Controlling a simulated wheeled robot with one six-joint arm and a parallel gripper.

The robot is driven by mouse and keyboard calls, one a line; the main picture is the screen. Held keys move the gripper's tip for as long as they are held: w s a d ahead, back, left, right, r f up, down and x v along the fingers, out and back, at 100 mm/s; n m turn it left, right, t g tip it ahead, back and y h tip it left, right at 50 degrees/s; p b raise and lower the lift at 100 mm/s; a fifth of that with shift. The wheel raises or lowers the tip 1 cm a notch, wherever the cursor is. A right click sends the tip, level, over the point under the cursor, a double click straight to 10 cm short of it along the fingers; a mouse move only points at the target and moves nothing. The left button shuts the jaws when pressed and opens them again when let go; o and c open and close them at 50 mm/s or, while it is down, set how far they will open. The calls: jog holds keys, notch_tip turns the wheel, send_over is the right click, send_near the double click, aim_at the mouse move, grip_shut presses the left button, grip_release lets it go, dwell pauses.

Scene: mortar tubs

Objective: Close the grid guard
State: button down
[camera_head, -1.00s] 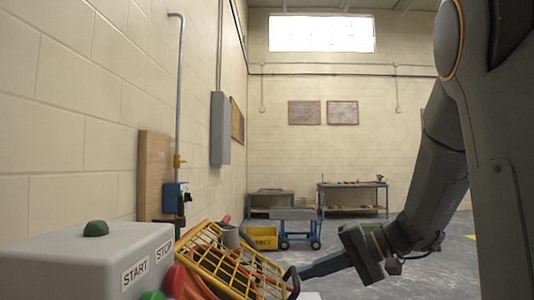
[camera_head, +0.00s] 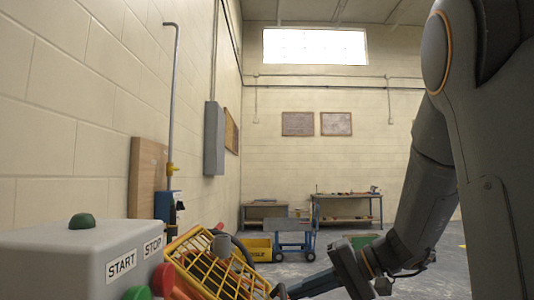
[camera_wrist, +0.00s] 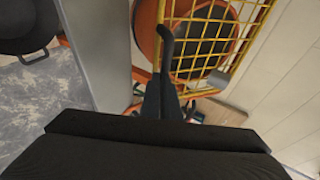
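The yellow grid guard (camera_head: 205,268) stands tilted at the lower left of the head view, over an orange machine. Its bars also show at the top right of the wrist view (camera_wrist: 230,38), with an orange rim and dark round opening behind. My gripper (camera_head: 284,291) reaches in from the right at the guard's right edge. In the wrist view its dark fingers (camera_wrist: 162,92) point up, close together, at a dark curved bar (camera_wrist: 167,48) beside the grid. They seem to meet this bar, but whether they are shut on it I cannot tell.
A grey control box (camera_head: 85,262) with START and STOP labels stands left of the guard. A black tub (camera_wrist: 28,28) sits on the floor in the wrist view. A blue trolley (camera_head: 293,235), yellow bin (camera_head: 259,250) and workbench (camera_head: 347,208) stand farther back.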

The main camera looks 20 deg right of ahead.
jog(key=p+v, duration=0.2)
jog(key=v, duration=1.1)
jog(key=shift+w+d, duration=0.2)
jog(key=shift+d, duration=0.5)
jog(key=shift+f, duration=0.1)
